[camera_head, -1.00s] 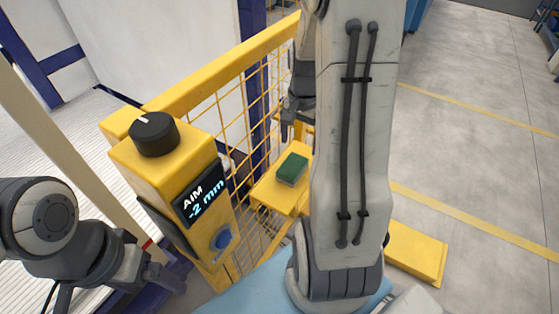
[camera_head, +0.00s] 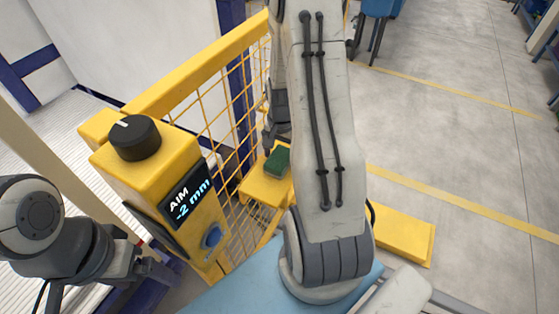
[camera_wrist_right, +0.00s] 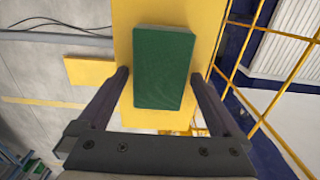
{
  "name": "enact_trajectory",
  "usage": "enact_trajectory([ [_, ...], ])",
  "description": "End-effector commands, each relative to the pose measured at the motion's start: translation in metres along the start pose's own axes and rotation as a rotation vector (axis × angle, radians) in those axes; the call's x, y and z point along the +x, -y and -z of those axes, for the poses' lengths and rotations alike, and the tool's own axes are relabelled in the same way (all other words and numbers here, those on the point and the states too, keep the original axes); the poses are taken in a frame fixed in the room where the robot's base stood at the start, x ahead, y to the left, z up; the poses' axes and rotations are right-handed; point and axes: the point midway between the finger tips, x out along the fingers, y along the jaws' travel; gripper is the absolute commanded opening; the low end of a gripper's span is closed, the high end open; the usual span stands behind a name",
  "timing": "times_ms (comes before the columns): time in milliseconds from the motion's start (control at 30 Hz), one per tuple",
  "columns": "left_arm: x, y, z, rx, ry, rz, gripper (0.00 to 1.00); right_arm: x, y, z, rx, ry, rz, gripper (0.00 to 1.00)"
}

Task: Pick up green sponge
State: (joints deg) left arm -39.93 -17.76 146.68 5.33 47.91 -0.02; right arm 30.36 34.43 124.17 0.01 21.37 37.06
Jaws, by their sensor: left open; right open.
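The green sponge (camera_head: 278,160) lies on a small yellow shelf (camera_head: 262,190) beside the yellow mesh fence, partly hidden by my right arm in the head view. In the right wrist view the sponge (camera_wrist_right: 163,68) fills the space ahead of my right gripper (camera_wrist_right: 160,76). That gripper is open, with one fingertip on each side of the sponge and a small gap at each. I cannot tell whether the fingertips are level with it or still above it. In the head view my right gripper (camera_head: 274,138) is just above the sponge. My left gripper (camera_head: 160,270) is open and empty at lower left.
A yellow control box (camera_head: 165,190) with a black knob and a display reading "AIM -2 mm" stands left of the shelf. The mesh fence (camera_head: 215,115) runs along the shelf's left side. A yellow block (camera_head: 402,234) is on the right. Grey floor lies open beyond.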

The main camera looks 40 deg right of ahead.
Motion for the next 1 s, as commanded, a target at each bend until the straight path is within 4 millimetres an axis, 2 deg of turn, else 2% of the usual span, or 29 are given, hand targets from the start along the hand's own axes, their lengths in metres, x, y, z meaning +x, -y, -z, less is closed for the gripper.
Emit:
enact_trajectory([
  [67, 0.0, 0.0, 0.0, 0.0, 0.0, 0.0, 0.92, 0.0, -0.001, 0.0, 0.001, 0.0, 0.0, 1.0],
  [100, 0.0, 0.0, 0.0, 0.0, 0.0, 0.0, 0.92, 0.0, -0.001, 0.0, 0.001, 0.0, 0.0, 0.85],
  [267, 0.0, 0.0, 0.0, 0.0, 0.0, 0.0, 0.92, 0.0, -0.001, 0.001, 0.002, 0.0, 0.0, 0.23],
  [300, 0.0, 0.0, 0.0, 0.0, 0.0, 0.0, 0.92, -0.001, -0.001, 0.001, 0.002, 0.0, 0.0, 0.2],
  [667, 0.001, 0.0, 0.0, 0.0, 0.0, 0.0, 0.92, -0.007, -0.001, 0.001, 0.002, -0.001, 0.001, 0.2],
  [767, 0.002, 0.0, 0.0, 0.0, 0.0, 0.0, 0.92, -0.017, 0.0, 0.002, 0.002, -0.003, 0.002, 0.2],
  [900, 0.004, 0.0, 0.0, 0.0, 0.0, 0.0, 0.92, -0.043, 0.0, 0.002, 0.002, -0.006, 0.004, 0.2],
  [1000, 0.008, 0.001, 0.0, 0.0, 0.0, 0.0, 0.92, -0.054, -0.024, -0.002, 0.008, -0.003, 0.002, 0.2],
])
